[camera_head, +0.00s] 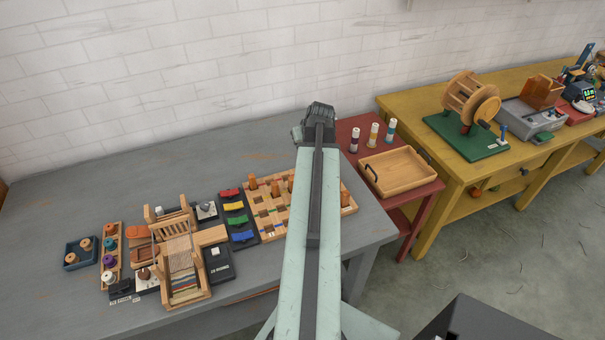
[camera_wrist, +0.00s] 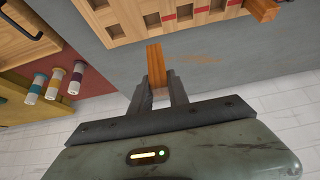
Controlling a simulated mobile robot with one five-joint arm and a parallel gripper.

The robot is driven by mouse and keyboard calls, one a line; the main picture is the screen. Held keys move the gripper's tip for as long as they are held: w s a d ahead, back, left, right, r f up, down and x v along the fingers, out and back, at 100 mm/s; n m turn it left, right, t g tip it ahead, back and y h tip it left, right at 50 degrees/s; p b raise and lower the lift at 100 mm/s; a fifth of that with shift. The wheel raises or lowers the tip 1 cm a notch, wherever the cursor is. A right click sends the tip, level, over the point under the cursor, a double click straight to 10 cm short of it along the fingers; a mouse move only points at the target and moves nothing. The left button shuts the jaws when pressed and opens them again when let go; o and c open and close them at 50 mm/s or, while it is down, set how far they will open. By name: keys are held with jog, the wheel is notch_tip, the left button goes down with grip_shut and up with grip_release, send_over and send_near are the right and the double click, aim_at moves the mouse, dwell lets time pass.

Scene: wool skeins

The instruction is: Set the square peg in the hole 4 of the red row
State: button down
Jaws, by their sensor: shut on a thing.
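My gripper (camera_wrist: 158,90) is shut on an orange-brown wooden square peg (camera_wrist: 155,62), which sticks out beyond the fingertips in the wrist view. The peg is over the grey table, beside the edge of the wooden peg board (camera_wrist: 122,35). Square holes with red marks between them (camera_wrist: 168,17) run along that edge. Another wooden peg (camera_wrist: 263,9) stands at the board's edge. In the head view my gripper (camera_head: 318,118) is past the back of the board (camera_head: 262,209), and the held peg is hidden. My arm covers part of the board, so I cannot tell hole 4.
A wooden tray (camera_head: 397,182) and several spools (camera_head: 373,136) stand on the red side table (camera_head: 345,127). Left of the board are coloured blocks (camera_head: 233,206) and a small loom (camera_head: 182,262). The back of the grey table (camera_head: 130,180) is clear.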

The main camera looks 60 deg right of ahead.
jog(key=f+b, duration=0.4)
jog(key=f, duration=0.1)
jog(key=f+b, duration=0.5)
jog(key=shift+w+a+f+b, duration=0.1)
jog(key=shift+w+a+b, duration=0.1)
jog(key=shift+b, duration=0.1)
jog(key=shift+r, duration=0.25)
jog(key=shift+f, duration=0.25)
jog(key=c, duration=1.3)
grip_release()
jog(key=shift+r, duration=0.1)
jog(key=shift+o, duration=0.2)
